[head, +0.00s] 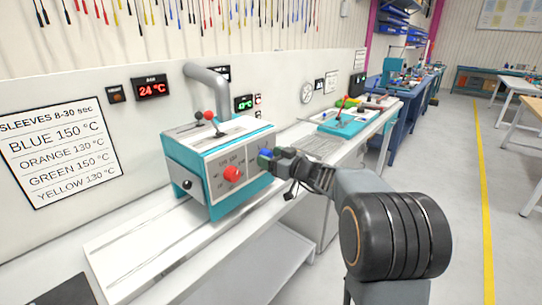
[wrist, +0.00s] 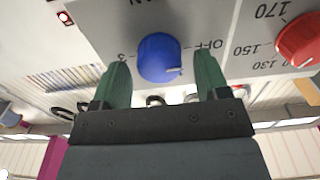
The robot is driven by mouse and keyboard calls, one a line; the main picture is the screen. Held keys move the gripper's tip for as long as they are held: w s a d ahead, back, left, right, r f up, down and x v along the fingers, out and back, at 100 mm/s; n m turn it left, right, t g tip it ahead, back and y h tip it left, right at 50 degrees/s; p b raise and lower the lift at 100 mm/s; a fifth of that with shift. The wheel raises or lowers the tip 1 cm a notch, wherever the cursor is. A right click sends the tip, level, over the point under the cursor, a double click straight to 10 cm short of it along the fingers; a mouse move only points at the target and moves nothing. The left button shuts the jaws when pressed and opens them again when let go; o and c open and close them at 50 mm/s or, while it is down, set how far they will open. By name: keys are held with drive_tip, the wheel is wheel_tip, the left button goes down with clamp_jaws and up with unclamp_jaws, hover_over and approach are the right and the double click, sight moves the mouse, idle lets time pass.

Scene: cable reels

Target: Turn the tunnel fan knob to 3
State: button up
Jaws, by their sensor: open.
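The blue fan knob (wrist: 158,57) sits on the grey front panel of the tunnel (head: 205,178). In the wrist view the panel lettering is upside down, with "3" left of the knob and "OFF" right of it. A pale mark on the knob lies at its lower right, on the OFF side. My gripper (wrist: 162,66) is open, with one green finger on each side of the knob. I cannot tell whether either finger touches it. In the head view the blue knob (head: 264,160) is partly hidden by my gripper (head: 271,156).
A red temperature knob (head: 233,174) is beside the blue one, and also shows in the wrist view (wrist: 300,40). A grey duct (head: 212,80) rises behind the tunnel. A teal device (head: 345,122) stands farther along the white bench (head: 150,250). The aisle floor at right is clear.

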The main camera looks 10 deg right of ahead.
drive_tip(key=shift+w+a, duration=0.1)
drive_tip(key=shift+w, duration=0.05)
drive_tip(key=shift+c, duration=0.5)
drive_tip(key=c, duration=0.8)
drive_tip(key=shift+f+b, duration=0.1)
drive_tip(key=shift+b, duration=0.25)
